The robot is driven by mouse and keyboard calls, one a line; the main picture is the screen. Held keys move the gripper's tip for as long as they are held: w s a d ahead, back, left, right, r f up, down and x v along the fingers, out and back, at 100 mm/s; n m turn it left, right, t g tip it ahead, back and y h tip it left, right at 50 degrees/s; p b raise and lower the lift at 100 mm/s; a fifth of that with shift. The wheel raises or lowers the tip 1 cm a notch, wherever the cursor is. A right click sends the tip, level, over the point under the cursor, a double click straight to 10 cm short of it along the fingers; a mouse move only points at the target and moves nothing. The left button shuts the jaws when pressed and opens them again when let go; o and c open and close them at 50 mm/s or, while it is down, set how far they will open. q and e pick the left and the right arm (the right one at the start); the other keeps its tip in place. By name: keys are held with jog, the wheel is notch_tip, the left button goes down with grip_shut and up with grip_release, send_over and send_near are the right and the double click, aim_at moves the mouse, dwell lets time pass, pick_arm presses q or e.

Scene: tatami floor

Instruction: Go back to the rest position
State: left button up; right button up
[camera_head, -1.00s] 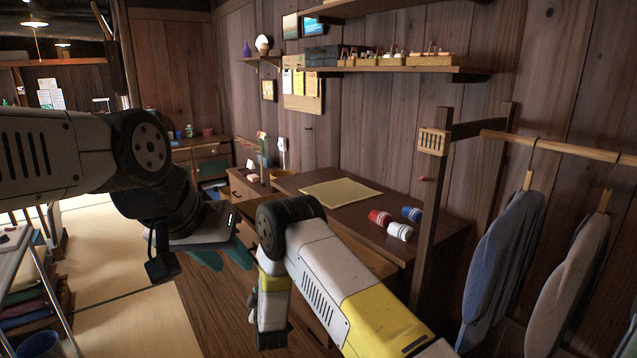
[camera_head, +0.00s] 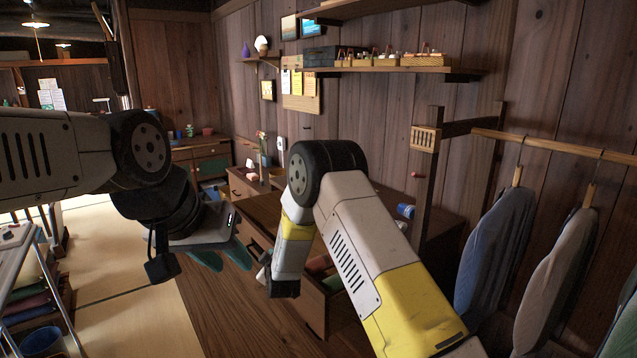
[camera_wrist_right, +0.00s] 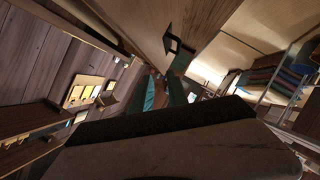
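My left arm comes in from the left in the head view. Its gripper (camera_head: 221,257) has two teal fingers that stand apart, with nothing between them. My right arm, white and yellow, bends in front of the desk (camera_head: 255,208) in the head view. Its gripper is mostly hidden there behind its own forearm. In the right wrist view, the right gripper (camera_wrist_right: 164,88) shows two teal fingers spread apart, with no held object visible between them.
An open drawer (camera_head: 318,300) with coloured contents is close behind my right forearm. A blue-and-white cup (camera_head: 405,211) is on the desk. Garments (camera_head: 492,250) hang from a rail (camera_head: 550,145) at right. A white stand (camera_head: 15,245) is at left. Tatami floor (camera_head: 120,290) lies open at centre left.

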jog(key=s+d+r+m+g, duration=0.2)
jog(key=s+d+r+m, duration=0.15)
jog(key=d+r, duration=0.55)
jog(key=s+d+r+m+g, duration=0.15)
jog(key=s+d+r, duration=0.4)
jog(key=r, duration=0.75)
jog(key=s+d+r+m+g, duration=0.1)
jog(key=s+d, duration=0.4)
jog(key=s, duration=0.5)
jog(key=s+d+r+m+g+h, duration=0.1)
jog(key=s+d, duration=0.4)
jog(key=s, duration=0.5)
jog(key=s+d+r+m+g+h, duration=0.1)
jog(key=s+d+r+m, duration=0.2)
jog(key=s, duration=0.7)
jog(key=shift+s+d+r+m+g, duration=0.25)
jog(key=shift+s+d+m+g, duration=0.15)
jog(key=shift+d+m, duration=0.6)
jog(key=shift+d, duration=0.1)
